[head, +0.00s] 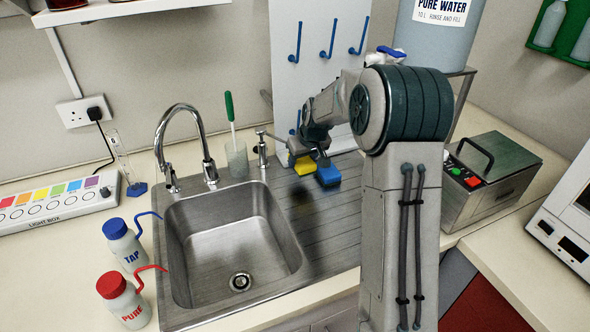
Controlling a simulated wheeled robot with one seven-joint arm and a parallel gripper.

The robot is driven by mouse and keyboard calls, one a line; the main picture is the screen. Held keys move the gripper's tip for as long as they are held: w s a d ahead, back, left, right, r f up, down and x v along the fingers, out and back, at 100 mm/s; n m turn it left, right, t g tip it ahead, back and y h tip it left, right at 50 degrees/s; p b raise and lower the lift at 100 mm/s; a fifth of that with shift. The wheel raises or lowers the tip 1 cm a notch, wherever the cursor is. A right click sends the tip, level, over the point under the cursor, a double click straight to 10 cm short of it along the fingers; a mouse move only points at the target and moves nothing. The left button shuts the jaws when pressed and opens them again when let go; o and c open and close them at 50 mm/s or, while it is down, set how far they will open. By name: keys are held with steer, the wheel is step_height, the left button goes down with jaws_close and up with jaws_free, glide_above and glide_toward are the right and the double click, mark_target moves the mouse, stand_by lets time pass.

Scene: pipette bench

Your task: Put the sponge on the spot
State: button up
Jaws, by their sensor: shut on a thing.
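The sponge (328,177) shows as a blue block with a yellow part (304,166) just left of it; I cannot tell whether these are one piece. My gripper (321,160) is shut on the sponge over the back of the ribbed steel drainboard (335,217). The fingers partly hide where the yellow and blue meet. A dark, soft-edged patch (302,193) lies on the drainboard below and left of the sponge; I cannot tell whether it is the spot or a shadow.
The sink basin (228,240) and curved tap (185,125) are left of the drainboard. A beaker with a green-handled brush (235,155) stands behind the sink. A pegboard (312,75) rises behind my gripper. Two wash bottles (123,300) stand at left, a metal bath (488,185) at right.

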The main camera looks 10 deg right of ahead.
mark_target(295, 182)
steer(key=shift+w+a+f, duration=0.25)
steer(key=shift+a+f, duration=0.2)
steer(key=shift+a, duration=0.15)
steer(key=shift+w+a+f, duration=0.2)
steer(key=shift+a+f, duration=0.2)
steer(key=shift+a, duration=0.15)
steer(key=shift+f+p, duration=0.65)
steer(key=shift+f, duration=1.2)
steer(key=shift+d+f, duration=0.1)
steer(key=shift+f, duration=0.15)
steer(key=o, duration=0.9)
steer(key=shift+r, duration=0.15)
steer(key=shift+o, duration=0.2)
steer(key=shift+r, duration=0.1)
